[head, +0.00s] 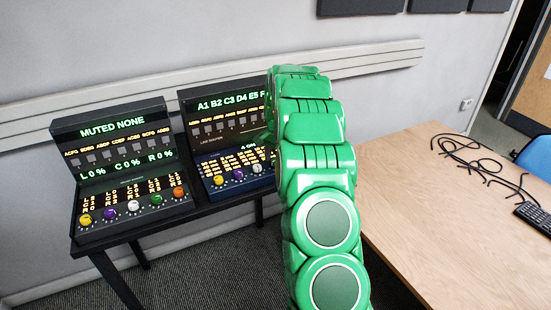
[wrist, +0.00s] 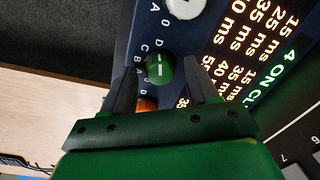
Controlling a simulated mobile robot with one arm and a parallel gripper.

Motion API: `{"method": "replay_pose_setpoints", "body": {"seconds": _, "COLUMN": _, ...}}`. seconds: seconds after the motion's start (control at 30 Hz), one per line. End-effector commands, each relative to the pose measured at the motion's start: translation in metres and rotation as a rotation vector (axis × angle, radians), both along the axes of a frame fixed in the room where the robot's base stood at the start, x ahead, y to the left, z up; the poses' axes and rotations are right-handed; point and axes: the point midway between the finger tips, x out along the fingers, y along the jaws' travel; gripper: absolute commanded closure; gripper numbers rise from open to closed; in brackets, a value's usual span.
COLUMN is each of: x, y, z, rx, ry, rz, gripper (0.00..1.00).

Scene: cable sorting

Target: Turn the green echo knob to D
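The green echo knob (wrist: 160,68) is on the dark blue panel of the right-hand console (head: 223,104). It carries a pale line mark, and small letters are printed around it. I cannot tell for sure which letter the mark points to. In the head view this knob is hidden behind my arm. My gripper (wrist: 157,76) has its two dark fingers apart, one on each side of the green knob. A narrow gap seems to show beside the knob, and I see no clear grip on it. In the head view my fingers are hidden.
A white knob (wrist: 185,8) and a partly covered orange knob (wrist: 147,104) flank the green one closely. The left console (head: 112,130) has its own knobs, one of them green (head: 156,200). A wooden table (head: 450,225) with black cables (head: 470,160) stands at right.

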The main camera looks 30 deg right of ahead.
Motion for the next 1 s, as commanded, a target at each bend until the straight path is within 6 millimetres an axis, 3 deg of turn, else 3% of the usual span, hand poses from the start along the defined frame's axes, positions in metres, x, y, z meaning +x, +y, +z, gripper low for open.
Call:
{"method": "replay_pose_setpoints", "body": {"seconds": 0.37, "x": 0.0, "y": 0.0, "z": 0.007, "rx": 0.0, "ry": 0.0, "rz": 0.0, "gripper": 0.41}}
{"method": "replay_pose_setpoints", "body": {"seconds": 0.8, "x": -0.003, "y": -0.002, "z": 0.066, "rx": 0.0, "ry": 0.0, "rz": 0.0, "gripper": 0.41}}
{"method": "replay_pose_setpoints", "body": {"seconds": 1.0, "x": -0.004, "y": -0.002, "z": 0.078, "rx": 0.0, "ry": -0.001, "rz": 0.0, "gripper": 0.41}}
